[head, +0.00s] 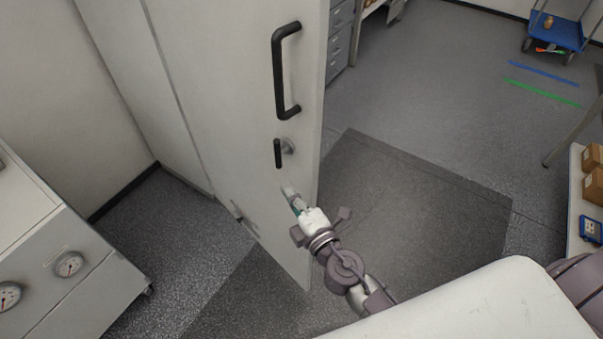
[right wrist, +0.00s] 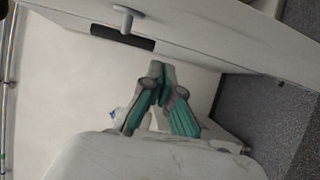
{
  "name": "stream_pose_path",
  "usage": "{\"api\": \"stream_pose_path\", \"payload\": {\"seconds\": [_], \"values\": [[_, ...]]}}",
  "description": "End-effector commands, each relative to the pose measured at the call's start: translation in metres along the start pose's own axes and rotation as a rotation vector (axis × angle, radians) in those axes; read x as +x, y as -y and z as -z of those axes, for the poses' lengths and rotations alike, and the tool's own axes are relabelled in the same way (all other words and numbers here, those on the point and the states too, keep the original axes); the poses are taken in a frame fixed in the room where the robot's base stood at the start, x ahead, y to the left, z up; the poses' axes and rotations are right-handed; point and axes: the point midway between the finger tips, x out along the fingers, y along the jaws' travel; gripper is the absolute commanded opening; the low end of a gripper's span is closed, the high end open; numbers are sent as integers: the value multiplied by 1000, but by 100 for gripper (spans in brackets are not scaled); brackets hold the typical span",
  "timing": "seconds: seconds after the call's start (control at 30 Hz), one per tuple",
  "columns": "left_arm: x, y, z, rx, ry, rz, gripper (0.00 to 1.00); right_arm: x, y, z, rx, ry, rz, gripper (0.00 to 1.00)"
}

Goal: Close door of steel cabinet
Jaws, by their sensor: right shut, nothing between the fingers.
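The white steel cabinet door (head: 230,110) fills the upper middle of the head view. It carries a long black pull handle (head: 284,72) and a small black latch lever (head: 279,152) below it. My right gripper (head: 291,196) is at the door's face, below the lever and near its right edge; I cannot tell whether it touches. In the right wrist view its teal-padded fingers (right wrist: 160,78) are together with nothing between them. My left gripper is out of view.
A dark floor mat (head: 415,205) lies right of the door. A blue cart (head: 557,30) stands at the far right, and a table with boxes (head: 575,190) at the right edge. Grey floor between is clear.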

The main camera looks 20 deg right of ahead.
Motion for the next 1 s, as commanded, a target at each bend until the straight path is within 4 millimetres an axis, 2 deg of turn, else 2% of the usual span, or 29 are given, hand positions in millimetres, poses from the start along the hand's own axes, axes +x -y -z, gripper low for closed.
{"api": "stream_pose_path", "payload": {"seconds": [0.03,0.1,0.3,0.83,1.0], "values": [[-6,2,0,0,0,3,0,11,-4,0,0,0,-1,0],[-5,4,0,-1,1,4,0,12,0,-13,-4,1,1,0],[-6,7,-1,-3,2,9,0,17,1,-34,-1,0,0,0],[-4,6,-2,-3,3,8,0,19,2,-42,0,-4,1,0],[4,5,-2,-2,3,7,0,25,8,-60,-5,-30,4,0]]}}
